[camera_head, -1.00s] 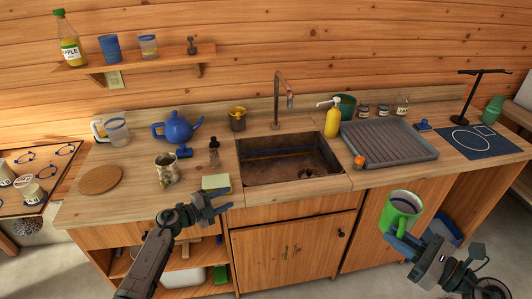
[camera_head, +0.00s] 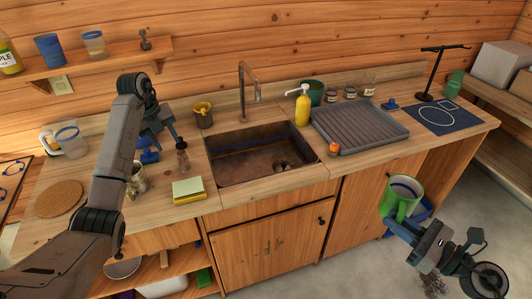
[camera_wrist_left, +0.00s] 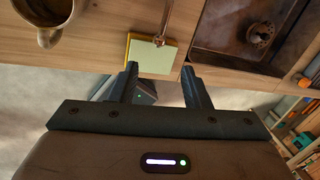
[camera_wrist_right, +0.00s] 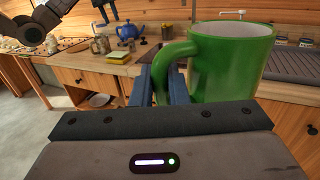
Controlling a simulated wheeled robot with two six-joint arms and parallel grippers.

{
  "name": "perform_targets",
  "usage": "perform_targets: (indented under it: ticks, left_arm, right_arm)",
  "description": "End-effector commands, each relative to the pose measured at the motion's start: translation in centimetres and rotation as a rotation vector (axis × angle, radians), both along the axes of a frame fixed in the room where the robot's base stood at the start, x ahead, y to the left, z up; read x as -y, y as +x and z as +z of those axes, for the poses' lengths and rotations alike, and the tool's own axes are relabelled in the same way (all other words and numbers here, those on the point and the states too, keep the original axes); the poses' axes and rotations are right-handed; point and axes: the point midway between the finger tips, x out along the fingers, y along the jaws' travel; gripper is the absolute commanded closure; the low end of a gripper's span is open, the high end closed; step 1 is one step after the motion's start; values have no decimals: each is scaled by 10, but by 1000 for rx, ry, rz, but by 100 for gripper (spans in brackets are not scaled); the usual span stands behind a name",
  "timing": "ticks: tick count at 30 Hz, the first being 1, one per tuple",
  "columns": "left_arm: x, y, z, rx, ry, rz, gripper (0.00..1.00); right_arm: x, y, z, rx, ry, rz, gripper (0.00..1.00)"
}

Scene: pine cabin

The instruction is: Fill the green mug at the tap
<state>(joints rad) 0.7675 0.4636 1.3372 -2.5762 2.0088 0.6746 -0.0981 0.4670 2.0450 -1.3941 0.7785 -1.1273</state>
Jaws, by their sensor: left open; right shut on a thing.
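The green mug (camera_head: 401,199) is upright in front of the counter, right of the sink. My right gripper (camera_head: 398,222) is shut on its handle, which shows in the right wrist view (camera_wrist_right: 172,68) with the mug (camera_wrist_right: 232,70) beside the fingers. The metal tap (camera_head: 243,95) rises behind the sink basin (camera_head: 250,165), its spout curving over at the top.
A yellow-green sponge (camera_head: 188,190) lies left of the sink's front edge. A patterned jug (camera_head: 136,182) and blue teapot are partly behind my left arm. A yellow soap bottle (camera_head: 302,105) and grey drying rack (camera_head: 358,125) stand right of the sink. The basin looks empty.

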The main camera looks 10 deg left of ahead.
Motion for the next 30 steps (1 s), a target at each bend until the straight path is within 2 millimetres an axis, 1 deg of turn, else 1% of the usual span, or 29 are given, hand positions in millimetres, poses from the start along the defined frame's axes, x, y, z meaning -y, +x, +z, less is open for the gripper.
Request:
perform_targets:
  ticks: [5, 15, 16, 18, 24, 27, 30]
  left_arm:
    - [2, 1, -19, -4, 1, 1, 57]
    - [9, 7, -67, -2, 1, 1, 57]
    - [10, 7, -66, -5, 0, 0, 57]
    - [12, 9, -77, -7, -2, -1, 57]
    - [16, 13, -105, -4, -1, 0, 57]
    - [17, 14, -113, -4, -1, -1, 57]
    - [17, 14, -116, -2, -1, 0, 57]
  right_arm:
    - [0, 0, -19, 1, 0, 0, 100]
    - [0, 0, -64, 1, 0, 0, 100]
    - [0, 0, -54, 2, 0, 0, 100]
    - [0, 0, -46, 1, 0, 0, 100]
    - [0, 0, -40, 1, 0, 0, 100]
    - [0, 0, -39, 1, 0, 0, 100]
    - [0, 0, -39, 1, 0, 0, 100]
